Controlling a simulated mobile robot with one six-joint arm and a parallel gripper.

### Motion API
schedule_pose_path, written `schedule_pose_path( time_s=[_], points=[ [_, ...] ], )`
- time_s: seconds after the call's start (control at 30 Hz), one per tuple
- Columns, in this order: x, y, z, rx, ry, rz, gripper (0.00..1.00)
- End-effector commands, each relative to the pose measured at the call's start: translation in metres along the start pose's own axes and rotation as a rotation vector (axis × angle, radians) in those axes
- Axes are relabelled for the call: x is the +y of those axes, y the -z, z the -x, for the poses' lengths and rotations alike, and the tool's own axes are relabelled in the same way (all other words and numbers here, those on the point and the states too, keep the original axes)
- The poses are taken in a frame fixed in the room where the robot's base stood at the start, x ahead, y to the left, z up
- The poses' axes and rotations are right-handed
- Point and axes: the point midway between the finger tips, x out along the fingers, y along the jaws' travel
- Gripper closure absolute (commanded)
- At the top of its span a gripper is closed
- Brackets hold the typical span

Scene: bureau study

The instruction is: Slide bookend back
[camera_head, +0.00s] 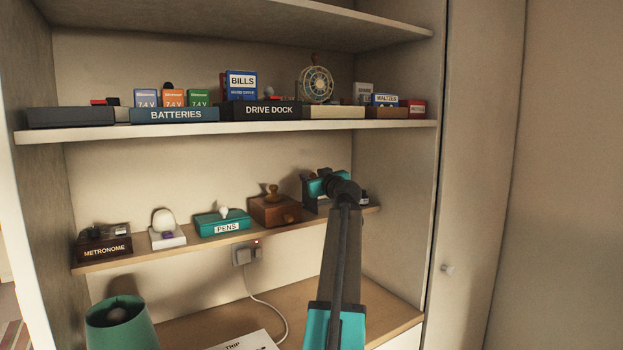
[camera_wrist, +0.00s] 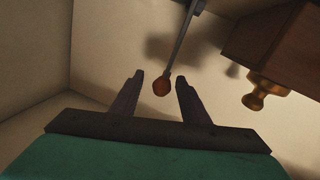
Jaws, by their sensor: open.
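I cannot surely pick out the bookend. In the wrist view, a thin grey rod with an orange-brown ball end (camera_wrist: 161,88) shows between the two fingers of my gripper (camera_wrist: 160,79). The fingers are open, one on each side of the ball, with a visible gap to each; I cannot tell its depth against the fingertips. In the head view, my teal and black gripper (camera_head: 322,186) is at the right end of the lower narrow shelf (camera_head: 240,237). A dark grey upright piece (camera_head: 307,195) shows beside it, partly hidden by my arm.
A wooden box (camera_head: 275,210) with a knob stands just left of my gripper; its brass knob (camera_wrist: 257,97) shows close by in the wrist view. A teal PENS box (camera_head: 222,223) and METRONOME box (camera_head: 104,244) stand further left. The upper shelf (camera_head: 225,129) is crowded.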

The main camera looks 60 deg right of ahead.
Motion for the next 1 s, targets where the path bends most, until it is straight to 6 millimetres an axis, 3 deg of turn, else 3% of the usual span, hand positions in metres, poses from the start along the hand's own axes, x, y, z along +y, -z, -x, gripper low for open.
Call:
schedule_pose_path(
  time_s=[0.37,1.0],
  points=[
    [-0.001,-0.001,0.029,0.001,-0.002,0.001,0.59],
    [-0.001,-0.002,0.116,0.001,-0.002,0.0,0.59]
  ],
)
